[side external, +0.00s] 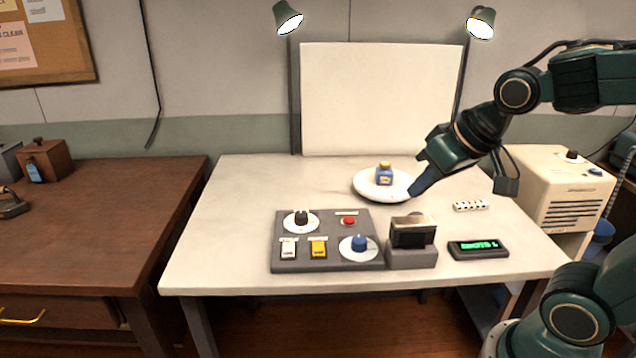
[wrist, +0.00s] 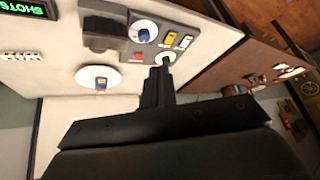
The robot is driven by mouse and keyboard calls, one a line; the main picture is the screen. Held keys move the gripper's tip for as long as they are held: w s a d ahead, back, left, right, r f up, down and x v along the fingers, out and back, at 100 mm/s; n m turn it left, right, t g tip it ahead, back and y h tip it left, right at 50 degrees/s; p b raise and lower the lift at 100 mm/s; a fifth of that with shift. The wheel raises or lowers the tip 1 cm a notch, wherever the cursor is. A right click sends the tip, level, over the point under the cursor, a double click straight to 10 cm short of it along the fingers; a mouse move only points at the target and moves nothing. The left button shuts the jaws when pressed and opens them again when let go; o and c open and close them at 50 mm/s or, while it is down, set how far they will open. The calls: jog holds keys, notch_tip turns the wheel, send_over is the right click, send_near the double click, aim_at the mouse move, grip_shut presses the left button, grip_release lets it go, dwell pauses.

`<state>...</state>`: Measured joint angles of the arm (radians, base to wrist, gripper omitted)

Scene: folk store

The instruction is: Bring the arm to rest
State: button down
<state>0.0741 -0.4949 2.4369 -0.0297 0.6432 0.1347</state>
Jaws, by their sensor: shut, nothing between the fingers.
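My gripper (side external: 418,190) is shut and empty in the side view. It hangs above the white table (side external: 230,215), over or beside the right edge of a round white plate (side external: 365,188). I cannot tell if it touches the plate. A small blue bottle with a yellow top (side external: 384,176) stands on the plate. In the wrist view my gripper (wrist: 163,68) shows as a dark shape in the middle, its tips overlapping the control panel (wrist: 152,50) in the picture. The plate also shows there (wrist: 85,78).
The grey control panel (side external: 333,262) has dials, a red button and switches. Right of it are a dark block on a grey base (side external: 411,255), a green-lit display (side external: 478,250) and a white strip (side external: 470,206). A cream machine (side external: 548,185) stands right. A white backboard (side external: 375,95) and two lamps stand behind.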

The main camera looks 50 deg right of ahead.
jog(key=s+a+n, duration=0.1)
jog(key=s+n, duration=0.1)
jog(key=s, duration=0.6)
jog(key=shift+a+r+g, duration=0.15)
jog(key=shift+r+g, duration=0.05)
jog(key=shift+g, duration=0.2)
dwell(0.8)
